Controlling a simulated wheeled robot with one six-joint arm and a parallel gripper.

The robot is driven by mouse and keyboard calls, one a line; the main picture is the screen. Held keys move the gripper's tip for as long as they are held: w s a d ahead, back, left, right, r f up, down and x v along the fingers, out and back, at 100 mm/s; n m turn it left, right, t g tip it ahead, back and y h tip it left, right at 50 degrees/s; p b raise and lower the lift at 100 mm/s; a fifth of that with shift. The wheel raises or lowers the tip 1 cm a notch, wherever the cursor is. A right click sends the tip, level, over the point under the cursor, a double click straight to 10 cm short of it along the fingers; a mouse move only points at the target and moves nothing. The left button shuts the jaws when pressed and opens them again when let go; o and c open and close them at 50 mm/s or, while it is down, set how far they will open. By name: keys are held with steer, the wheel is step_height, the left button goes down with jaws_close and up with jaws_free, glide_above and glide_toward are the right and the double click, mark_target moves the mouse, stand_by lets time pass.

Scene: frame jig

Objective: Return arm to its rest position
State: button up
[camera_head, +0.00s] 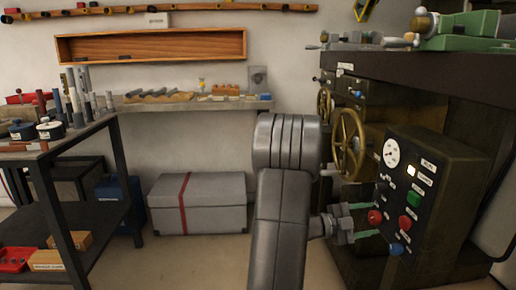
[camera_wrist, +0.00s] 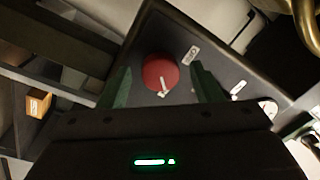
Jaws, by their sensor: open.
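My gripper (camera_head: 361,221) is in front of the dark control panel (camera_head: 438,178) at the right of the head view. Its two green fingers are apart, one above and one below the red knob (camera_head: 375,217). In the wrist view the red knob (camera_wrist: 160,72), with a white pointer mark, lies between the open green fingers of my gripper (camera_wrist: 162,88). I see no clear contact between the fingers and the knob. My grey arm rises through the middle of the head view.
The panel also carries a gauge (camera_head: 391,153), a green button (camera_head: 413,198), a red button (camera_head: 405,222) and a blue knob (camera_head: 397,249). A brass handwheel (camera_head: 348,143) is just above my gripper. A shelf cart (camera_head: 62,158) stands left; a grey chest (camera_head: 198,203) is on the floor behind.

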steer(key=n+p, duration=0.4)
steer(key=n, duration=0.1)
steer(key=n+p, duration=0.2)
steer(key=shift+r+n+t+p, duration=0.3)
steer(key=shift+p, duration=0.05)
steer(key=n+p, duration=0.3)
steer(key=shift+s+n+y, duration=0.1)
steer(key=shift+n+y, duration=0.3)
steer(key=shift+f+n+p, duration=0.2)
steer(key=shift+n+p, duration=0.25)
steer(key=shift+n, duration=0.25)
steer(key=shift+a+r, duration=0.1)
